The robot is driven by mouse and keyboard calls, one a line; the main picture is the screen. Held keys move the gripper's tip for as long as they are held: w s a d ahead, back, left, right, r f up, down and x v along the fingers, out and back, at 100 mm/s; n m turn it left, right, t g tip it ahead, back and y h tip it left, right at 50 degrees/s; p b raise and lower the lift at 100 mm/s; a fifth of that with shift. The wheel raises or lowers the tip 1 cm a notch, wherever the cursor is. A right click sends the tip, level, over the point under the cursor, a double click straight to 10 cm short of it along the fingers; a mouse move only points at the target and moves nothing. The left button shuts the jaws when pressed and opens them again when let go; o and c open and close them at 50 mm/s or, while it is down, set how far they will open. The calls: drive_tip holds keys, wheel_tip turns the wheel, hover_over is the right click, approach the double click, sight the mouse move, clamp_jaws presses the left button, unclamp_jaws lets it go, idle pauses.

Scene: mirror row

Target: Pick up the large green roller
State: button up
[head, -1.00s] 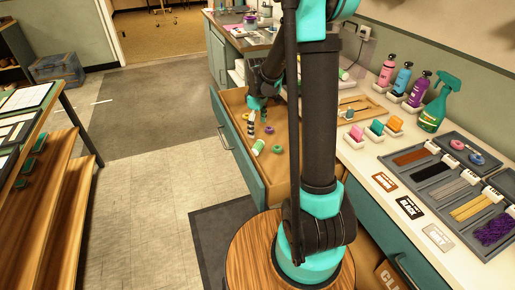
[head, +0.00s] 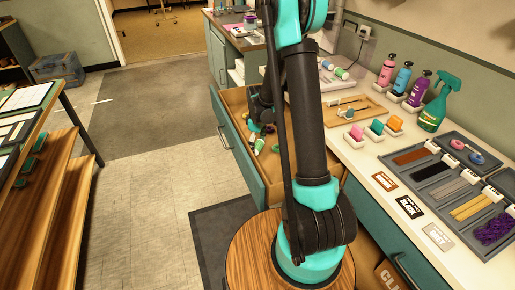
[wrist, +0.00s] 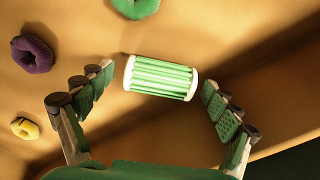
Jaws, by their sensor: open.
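The green roller (wrist: 160,77) is a ribbed light-green cylinder with white end caps. It lies on its side on the wooden floor of the open drawer (head: 236,137). Gaps show between the pads and the end caps. In the head view my gripper is mostly hidden, and I cannot tell its exact height over the roller.
A purple ring (wrist: 32,54), a yellow ring (wrist: 25,128) and a green ring (wrist: 135,6) lie in the drawer near the roller. The counter beside it holds bottles (head: 403,79), a green spray bottle (head: 433,108) and a dark tray of samples (head: 450,178).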

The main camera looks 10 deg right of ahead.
drive_tip(key=shift+c, duration=0.5)
drive_tip(key=c, duration=1.1)
drive_tip(key=shift+c, duration=0.3)
